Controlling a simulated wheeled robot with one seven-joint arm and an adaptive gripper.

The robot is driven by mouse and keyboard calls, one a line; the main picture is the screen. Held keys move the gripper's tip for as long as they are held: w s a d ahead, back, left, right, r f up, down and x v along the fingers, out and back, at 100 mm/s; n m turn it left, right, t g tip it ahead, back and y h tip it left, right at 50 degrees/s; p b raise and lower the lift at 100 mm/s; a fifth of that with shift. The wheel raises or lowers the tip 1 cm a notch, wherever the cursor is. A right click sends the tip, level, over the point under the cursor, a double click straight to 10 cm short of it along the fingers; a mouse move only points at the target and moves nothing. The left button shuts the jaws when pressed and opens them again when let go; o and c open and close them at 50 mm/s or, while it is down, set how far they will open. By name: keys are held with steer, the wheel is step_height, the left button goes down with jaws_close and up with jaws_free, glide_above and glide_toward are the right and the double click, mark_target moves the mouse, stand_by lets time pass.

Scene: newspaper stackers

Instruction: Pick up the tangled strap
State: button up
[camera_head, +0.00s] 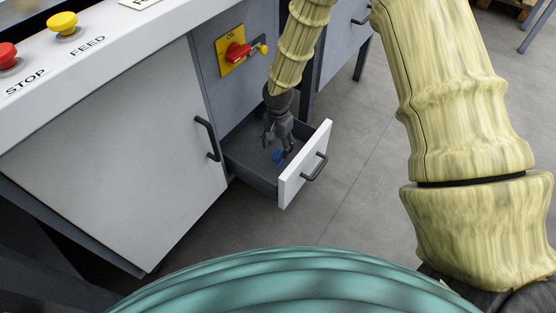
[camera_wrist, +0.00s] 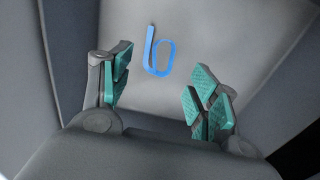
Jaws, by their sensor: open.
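The blue strap (camera_wrist: 148,52) lies in a small loop with a straight tail on the light grey bottom of the open drawer. In the head view the strap (camera_head: 278,156) is a small blue patch, partly hidden by my gripper. My gripper (camera_wrist: 158,98) has its two green-padded fingers spread apart, with nothing between them. The strap lies ahead of the fingertips, near the top middle of the wrist view. In the head view my gripper (camera_head: 279,142) points down into the drawer, above the strap.
The drawer (camera_head: 250,175) is pulled out, with a white front (camera_head: 304,165) and dark handle. Its walls stand close around my gripper. A cabinet door (camera_head: 120,150) is left of it. A red switch on a yellow plate (camera_head: 231,59) is above. Floor to the right is clear.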

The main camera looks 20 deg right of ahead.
mark_target(278, 152)
steer(key=shift+s+f+b, duration=0.15)
steer(key=shift+f+b, duration=1.95)
steer(key=shift+f, duration=0.55)
steer(key=c, duration=0.8)
